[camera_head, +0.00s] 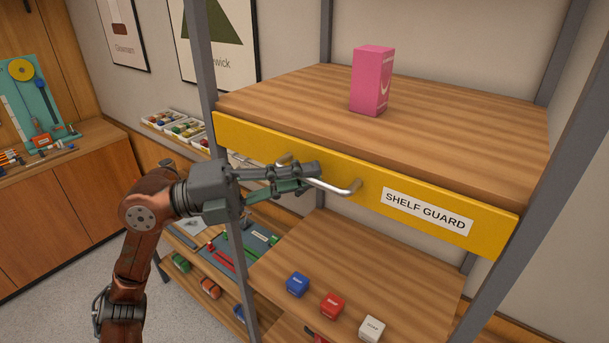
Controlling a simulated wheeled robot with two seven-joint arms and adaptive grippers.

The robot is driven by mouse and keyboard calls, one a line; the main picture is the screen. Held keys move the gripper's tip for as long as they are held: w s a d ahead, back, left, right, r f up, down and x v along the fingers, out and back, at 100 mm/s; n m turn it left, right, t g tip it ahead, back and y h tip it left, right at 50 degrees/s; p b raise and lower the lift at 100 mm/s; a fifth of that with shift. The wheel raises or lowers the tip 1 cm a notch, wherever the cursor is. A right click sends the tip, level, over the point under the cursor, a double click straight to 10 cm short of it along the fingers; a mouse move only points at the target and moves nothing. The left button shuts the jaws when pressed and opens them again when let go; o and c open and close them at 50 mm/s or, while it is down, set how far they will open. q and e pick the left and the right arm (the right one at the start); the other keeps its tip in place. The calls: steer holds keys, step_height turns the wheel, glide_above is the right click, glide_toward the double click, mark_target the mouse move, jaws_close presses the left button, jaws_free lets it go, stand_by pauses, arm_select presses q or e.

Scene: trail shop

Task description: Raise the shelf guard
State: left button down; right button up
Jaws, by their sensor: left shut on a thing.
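The shelf guard (293,155) is a long yellow board with a white label reading "SHELF GUARD". It runs along the front edge of the upper wooden shelf (292,99), between the grey posts. A silver bar handle (340,188) sticks out from its middle. My left gripper (312,178) is shut on the left part of this handle, in front of the board. The gripper hides the handle's left end in part. My right gripper is not in view.
A pink box (370,82) stands upright on the upper shelf, behind the guard. The lower shelf holds a blue block (297,284), a red block (333,305) and a white block (371,328). A grey post (202,72) rises beside my left arm. Wooden cabinets stand at the left.

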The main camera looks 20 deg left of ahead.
arm_select(q)
step_height(320, 180, up, 8)
steer(key=p, duration=0.5)
steer(key=shift+r+p, duration=0.25)
steer(key=shift+p, duration=0.1)
steer(key=shift+a+r, duration=0.1)
steer(key=c, duration=2.3)
jaws_free()
steer(key=shift+r, duration=0.1)
steer(key=shift+o, duration=1.4)
steer(key=shift+f, duration=0.2)
